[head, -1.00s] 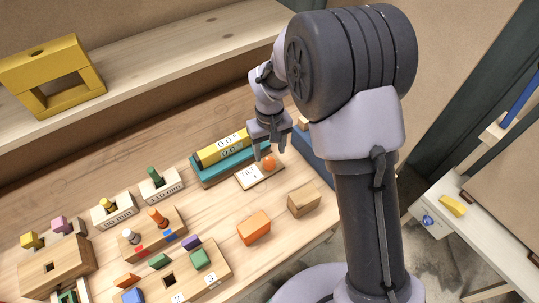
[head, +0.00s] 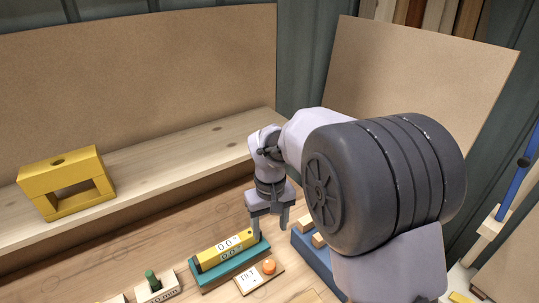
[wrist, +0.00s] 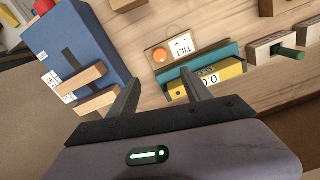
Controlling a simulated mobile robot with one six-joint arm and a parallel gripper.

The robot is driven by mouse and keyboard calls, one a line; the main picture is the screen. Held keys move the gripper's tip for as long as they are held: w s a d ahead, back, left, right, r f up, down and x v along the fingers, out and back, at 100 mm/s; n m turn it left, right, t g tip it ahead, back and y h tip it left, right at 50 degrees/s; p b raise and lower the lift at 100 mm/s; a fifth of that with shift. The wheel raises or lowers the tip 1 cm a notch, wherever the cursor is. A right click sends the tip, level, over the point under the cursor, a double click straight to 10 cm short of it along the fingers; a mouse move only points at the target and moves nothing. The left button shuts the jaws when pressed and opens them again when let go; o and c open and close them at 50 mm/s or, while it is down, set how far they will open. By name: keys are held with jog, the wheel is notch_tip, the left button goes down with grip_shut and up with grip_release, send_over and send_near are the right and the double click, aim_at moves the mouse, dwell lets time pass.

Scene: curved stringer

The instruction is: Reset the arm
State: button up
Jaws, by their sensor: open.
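My gripper (head: 270,226) hangs from my arm above the workbench, beside the right end of a yellow level (head: 226,248) in a teal holder (head: 230,268). In the wrist view its two fingers (wrist: 160,100) are spread apart with nothing between them. One fingertip overlaps the yellow level (wrist: 215,80) in the picture; I cannot tell whether they touch. The other finger shows close to the wooden pieces on a blue block (wrist: 85,45).
A TILT card with an orange button (head: 268,267) lies in front of the teal holder. A yellow frame block (head: 66,184) stands on the shelf (head: 150,165). A blue block (head: 312,262) with wooden pieces is right of my gripper. Bare bench lies behind the level.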

jog(key=s+d+r+m+t+y+b, duration=0.1)
jog(key=s+d+r+m+t+b, duration=0.2)
jog(key=s, duration=0.5)
jog(key=s+d+r+m+t+y+b, duration=0.1)
jog(key=s+d+r+m+b, duration=0.2)
jog(key=s+d+r+b, duration=0.25)
jog(key=s+d+f+m+t, duration=0.1)
jog(key=s+f+m, duration=0.1)
jog(key=s, duration=0.7)
jog(key=shift+s+d+f+m+t, duration=0.2)
jog(key=shift+d+f+m+t, duration=0.1)
jog(key=shift+f+m+t, duration=0.1)
